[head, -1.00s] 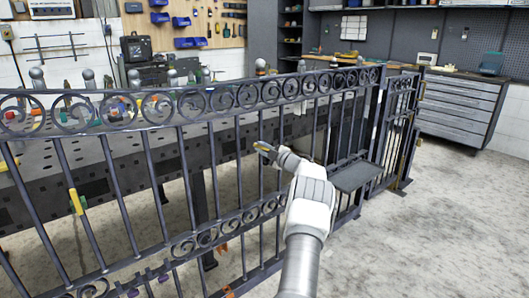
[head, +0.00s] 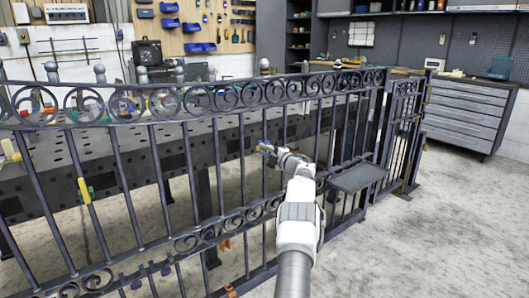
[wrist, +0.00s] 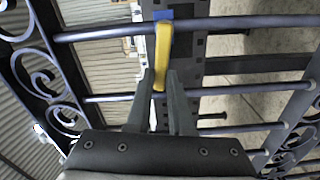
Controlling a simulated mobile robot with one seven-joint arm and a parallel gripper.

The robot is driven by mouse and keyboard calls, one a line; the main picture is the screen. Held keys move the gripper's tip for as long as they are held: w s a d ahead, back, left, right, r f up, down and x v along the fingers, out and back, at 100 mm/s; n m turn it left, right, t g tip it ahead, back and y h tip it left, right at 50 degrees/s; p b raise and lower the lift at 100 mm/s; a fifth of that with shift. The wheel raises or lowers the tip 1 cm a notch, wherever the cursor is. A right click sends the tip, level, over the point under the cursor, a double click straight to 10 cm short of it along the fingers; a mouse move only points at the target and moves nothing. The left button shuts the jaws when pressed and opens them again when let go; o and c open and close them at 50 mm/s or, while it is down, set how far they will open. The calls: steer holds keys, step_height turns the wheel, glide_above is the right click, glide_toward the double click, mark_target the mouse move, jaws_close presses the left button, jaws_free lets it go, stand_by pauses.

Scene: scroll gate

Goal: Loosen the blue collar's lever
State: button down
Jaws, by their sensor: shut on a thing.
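My gripper (wrist: 160,78) is shut on the lever, with one finger on each side. In the head view my gripper (head: 273,152) is at the gate's middle, below the upper scroll band. A small blue and yellow patch, the collar and lever, shows at its tip (head: 264,147).
The dark scroll gate (head: 170,242) spans the view, its bars close around my gripper. A yellow lever on a green collar (head: 86,190) is further left. Purple and orange pieces sit low on the gate. A dark shelf (head: 358,178) juts out right of my arm. Floor at right is clear.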

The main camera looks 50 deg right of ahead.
stand_by(0.4)
steer(key=c, duration=0.8)
jaws_free()
steer(key=shift+s, duration=0.1)
steer(key=p+v, duration=0.4)
steer(key=v, duration=1.3)
steer(key=shift+s+a, duration=0.1)
